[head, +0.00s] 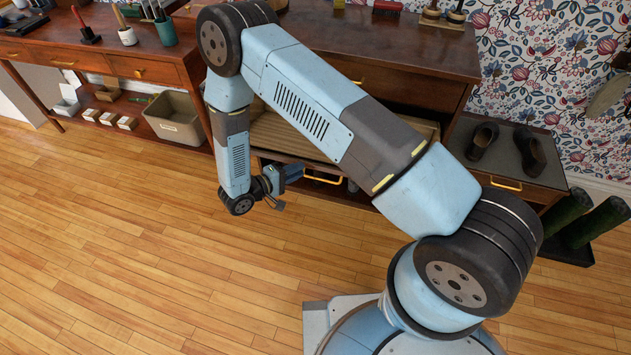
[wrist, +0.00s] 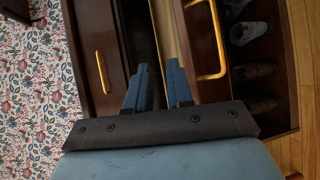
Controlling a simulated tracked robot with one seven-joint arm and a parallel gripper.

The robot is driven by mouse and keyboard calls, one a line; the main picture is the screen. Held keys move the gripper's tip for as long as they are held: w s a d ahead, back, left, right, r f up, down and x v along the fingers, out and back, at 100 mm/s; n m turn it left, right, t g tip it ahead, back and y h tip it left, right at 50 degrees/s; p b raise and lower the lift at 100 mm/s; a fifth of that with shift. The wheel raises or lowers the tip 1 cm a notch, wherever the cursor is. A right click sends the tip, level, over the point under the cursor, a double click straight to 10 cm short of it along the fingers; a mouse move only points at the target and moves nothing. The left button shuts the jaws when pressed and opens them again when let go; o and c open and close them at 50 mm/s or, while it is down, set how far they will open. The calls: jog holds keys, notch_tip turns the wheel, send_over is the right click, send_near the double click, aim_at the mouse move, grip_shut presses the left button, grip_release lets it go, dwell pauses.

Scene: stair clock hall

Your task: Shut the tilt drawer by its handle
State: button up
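The tilt drawer (head: 310,165) is under the dark wood cabinet and looks open, its front standing out with a pale tan interior behind it. Its brass handle (head: 322,179) is on the front, partly behind my arm; in the wrist view the handle (wrist: 221,62) is a yellow loop right of the fingers. My gripper (head: 284,188) is open and empty, left of the handle and apart from it in the head view. In the wrist view the two blue fingers (wrist: 158,78) are spread, with nothing between them.
Another brass handle (wrist: 103,72) is on a dark drawer front. Dark shoes (wrist: 248,33) sit beyond the tilt drawer. A workbench with a beige bin (head: 173,118) stands left; a shoe cabinet (head: 530,188) stands right. The wooden floor (head: 150,220) is clear.

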jog(key=s+a+f+n+t+y, duration=0.25)
jog(key=s+f, duration=0.25)
jog(key=f, duration=0.5)
jog(key=r+x, duration=0.1)
jog(key=x, duration=1.3)
jog(key=shift+d+h, duration=0.2)
jog(key=shift+h, duration=0.15)
jog(key=shift+f+m+t, duration=0.1)
jog(key=shift+m+t, duration=0.15)
grip_shut()
jog(key=shift+s+f, duration=0.1)
jog(key=shift+a, duration=0.15)
